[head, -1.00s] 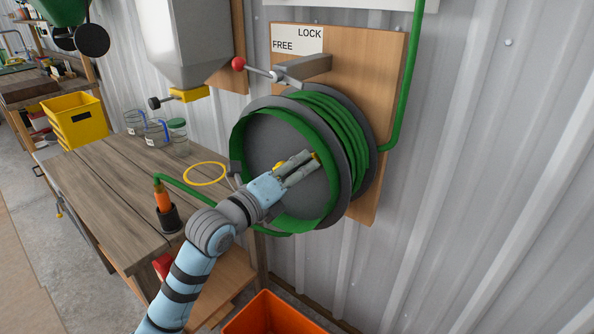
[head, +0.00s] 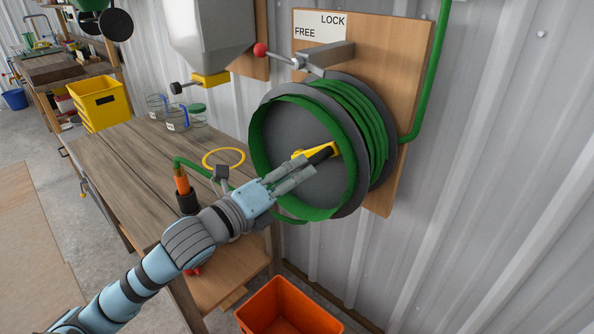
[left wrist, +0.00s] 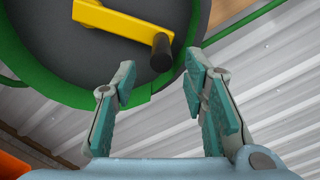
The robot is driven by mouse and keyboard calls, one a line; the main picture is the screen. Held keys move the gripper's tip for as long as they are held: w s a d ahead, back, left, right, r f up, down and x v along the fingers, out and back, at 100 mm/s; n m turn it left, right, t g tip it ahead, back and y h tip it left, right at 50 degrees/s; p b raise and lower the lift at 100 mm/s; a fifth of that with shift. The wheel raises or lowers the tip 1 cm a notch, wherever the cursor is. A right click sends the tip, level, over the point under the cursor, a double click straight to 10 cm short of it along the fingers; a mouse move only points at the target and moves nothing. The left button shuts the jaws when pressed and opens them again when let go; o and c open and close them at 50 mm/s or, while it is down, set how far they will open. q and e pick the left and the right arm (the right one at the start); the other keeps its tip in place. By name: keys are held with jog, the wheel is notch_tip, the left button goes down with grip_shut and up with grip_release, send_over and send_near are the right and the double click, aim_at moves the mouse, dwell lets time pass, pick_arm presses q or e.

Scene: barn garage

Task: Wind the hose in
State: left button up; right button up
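The hose reel (head: 290,135) hangs on a wooden wall board, with green hose (head: 358,118) wound on its drum. Its yellow crank arm (head: 331,148) has a black handle (head: 320,155); in the left wrist view the handle (left wrist: 161,54) points toward me. My left gripper (head: 295,178) is in front of the reel; in the left wrist view its fingers (left wrist: 160,85) are apart and empty, with the handle just beyond the tips. The red-knobbed lever (head: 280,56) points left, below FREE on the FREE/LOCK sign (head: 320,27). The hose's orange end piece (head: 182,182) stands in a black holder. My right gripper is not in view.
A wooden bench (head: 120,165) left of the reel holds jars (head: 194,116), a yellow ring (head: 224,158) and a yellow bin (head: 97,103). A grey hopper (head: 210,35) hangs above. An orange crate (head: 288,308) stands below the reel. The wall to the right is mostly bare.

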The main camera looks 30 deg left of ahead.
aim_at(321, 156)
pick_arm(q)
jog(key=s+a+n+g+p, duration=0.15)
jog(key=s+n+p, duration=0.45)
jog(key=n+p, duration=1.2)
jog(key=w+d+n+b, duration=0.1)
jog(key=w+n+b, duration=0.1)
jog(key=w, duration=0.3)
jog(key=w+d+n+t+b, duration=0.1)
jog(key=w+n+b, duration=0.2)
jog(key=w, duration=0.2)
jog(key=w+d+n+b, duration=0.1)
jog(key=w+n+b, duration=0.1)
jog(key=w, duration=0.3)
jog(key=shift+d+r+t+b, duration=0.15)
jog(key=shift+d+t+b, duration=0.15)
jog(key=shift+b, duration=0.25)
jog(key=shift+a, duration=0.1)
grip_shut()
